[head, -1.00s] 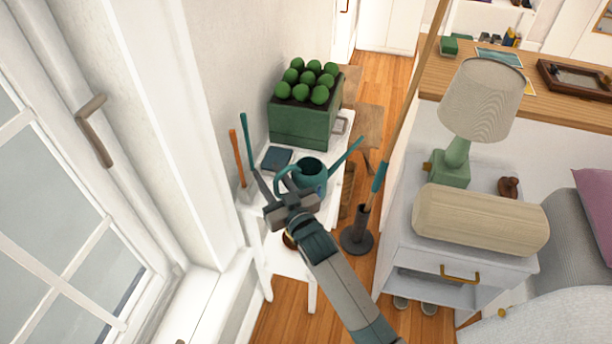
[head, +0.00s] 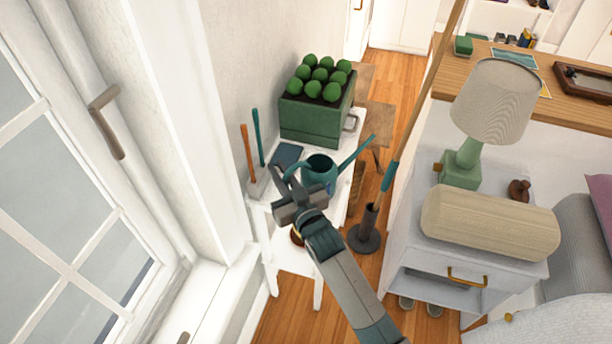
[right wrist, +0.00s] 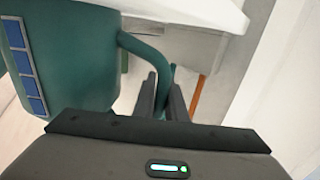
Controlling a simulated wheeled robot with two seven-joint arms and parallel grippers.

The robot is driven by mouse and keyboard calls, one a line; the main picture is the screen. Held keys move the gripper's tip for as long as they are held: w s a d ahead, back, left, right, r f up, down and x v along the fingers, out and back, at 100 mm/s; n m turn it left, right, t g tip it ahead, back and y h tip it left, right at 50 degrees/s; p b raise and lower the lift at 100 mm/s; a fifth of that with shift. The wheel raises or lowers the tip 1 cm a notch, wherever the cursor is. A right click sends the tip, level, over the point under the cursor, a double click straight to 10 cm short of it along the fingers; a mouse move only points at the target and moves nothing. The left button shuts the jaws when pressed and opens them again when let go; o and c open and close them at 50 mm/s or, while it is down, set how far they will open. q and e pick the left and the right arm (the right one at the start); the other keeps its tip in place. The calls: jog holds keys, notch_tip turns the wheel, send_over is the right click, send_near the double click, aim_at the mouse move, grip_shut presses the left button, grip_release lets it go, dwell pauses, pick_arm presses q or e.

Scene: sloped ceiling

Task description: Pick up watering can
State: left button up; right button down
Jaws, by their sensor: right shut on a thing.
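The teal watering can (head: 321,172) is at the front part of a narrow white table (head: 338,200), its long spout pointing to the upper right. In the right wrist view its body (right wrist: 75,75) fills the left side, with a patch of blue squares on it. My right gripper (head: 284,182) reaches in from below in the head view. Its fingers (right wrist: 165,97) are shut on the can's curved handle (right wrist: 148,52). I cannot tell whether the can's base touches the table. My left gripper is in neither view now.
A green planter (head: 312,121) with round green plants stands behind the can, and a dark blue book (head: 286,155) lies near it. Orange and teal-handled tools (head: 247,150) stand left. A nightstand (head: 455,235) with a lamp (head: 497,100) is right. A window (head: 65,190) is left.

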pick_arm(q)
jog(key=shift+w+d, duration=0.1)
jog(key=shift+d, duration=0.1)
pick_arm(e)
jog(key=shift+r, duration=0.2)
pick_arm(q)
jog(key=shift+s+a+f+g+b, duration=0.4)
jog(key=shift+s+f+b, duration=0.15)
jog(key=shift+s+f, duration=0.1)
pick_arm(e)
jog(key=s+d+r, duration=0.5)
jog(key=d+r, duration=0.5)
jog(key=shift+s+r, duration=0.35)
jog(key=shift+s, duration=0.05)
jog(key=shift+d, duration=0.15)
